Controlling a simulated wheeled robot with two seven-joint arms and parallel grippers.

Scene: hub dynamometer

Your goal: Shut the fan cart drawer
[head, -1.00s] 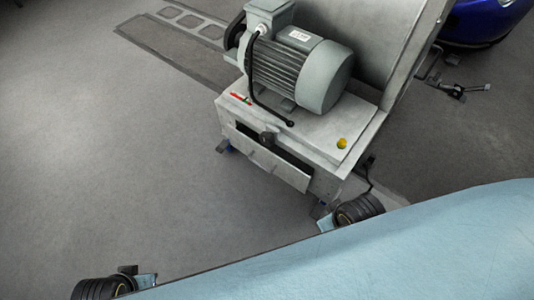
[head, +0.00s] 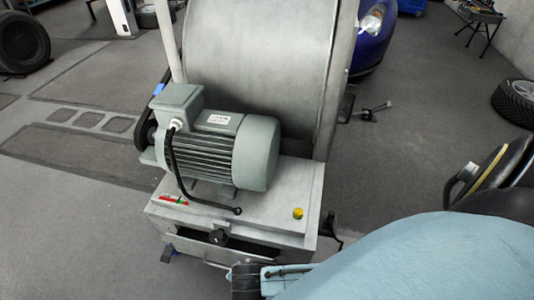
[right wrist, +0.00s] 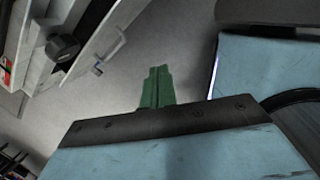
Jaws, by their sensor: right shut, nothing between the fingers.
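The fan cart (head: 275,205) is a grey metal cart carrying a motor (head: 215,150) in front of a large drum. In the right wrist view the drawer (right wrist: 88,35) is at the upper left, with a pale handle (right wrist: 110,52). My right gripper (right wrist: 157,88), with green fingers, is shut and empty, apart from the drawer over bare floor. My left gripper is not in view.
A yellow button (head: 298,213) is on the cart top. A blue car (head: 375,40) stands behind, with a loose tyre (head: 515,101) at the right and another tyre (head: 22,43) at far left. The floor left of the cart is clear.

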